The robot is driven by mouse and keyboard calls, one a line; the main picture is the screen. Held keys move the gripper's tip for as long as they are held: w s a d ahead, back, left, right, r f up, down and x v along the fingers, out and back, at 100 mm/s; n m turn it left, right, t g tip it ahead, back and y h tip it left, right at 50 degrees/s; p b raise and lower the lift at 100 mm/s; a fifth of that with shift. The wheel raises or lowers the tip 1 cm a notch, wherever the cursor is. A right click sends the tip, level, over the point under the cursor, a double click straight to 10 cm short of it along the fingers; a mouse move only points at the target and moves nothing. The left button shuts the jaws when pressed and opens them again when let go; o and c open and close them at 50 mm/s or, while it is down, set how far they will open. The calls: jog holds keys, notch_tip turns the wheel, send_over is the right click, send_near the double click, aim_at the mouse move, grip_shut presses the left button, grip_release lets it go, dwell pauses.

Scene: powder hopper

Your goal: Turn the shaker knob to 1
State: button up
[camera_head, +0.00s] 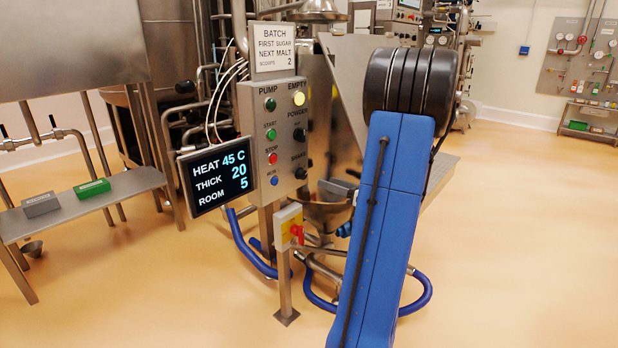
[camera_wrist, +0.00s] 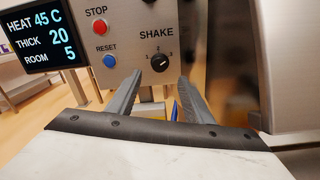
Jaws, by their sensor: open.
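The shaker knob (camera_wrist: 159,63) is a small black round knob under the word SHAKE, with marks 1, 2 and 3 around its top. In the head view it is the lowest black knob (camera_head: 300,173) on the right of the grey control panel (camera_head: 262,190). Its pointer is too small to read surely. My gripper (camera_wrist: 160,78) is open and empty in the wrist view. Its two grey fingers point at the panel, one on each side of the knob in the picture. I cannot tell how far the tips are from it.
A red STOP button (camera_wrist: 100,27) and a blue RESET button (camera_wrist: 110,61) sit left of the knob. A display (camera_head: 217,175) reads HEAT 45 C, THICK 20, ROOM 5. Steel hopper walls rise close on the right.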

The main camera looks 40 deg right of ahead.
aim_at(305, 174)
jog(key=w, duration=0.6)
jog(key=w+a, duration=0.1)
jog(key=w, duration=0.2)
jog(key=shift+w+a, duration=0.1)
jog(key=shift+w, duration=0.3)
jog(key=c, duration=1.1)
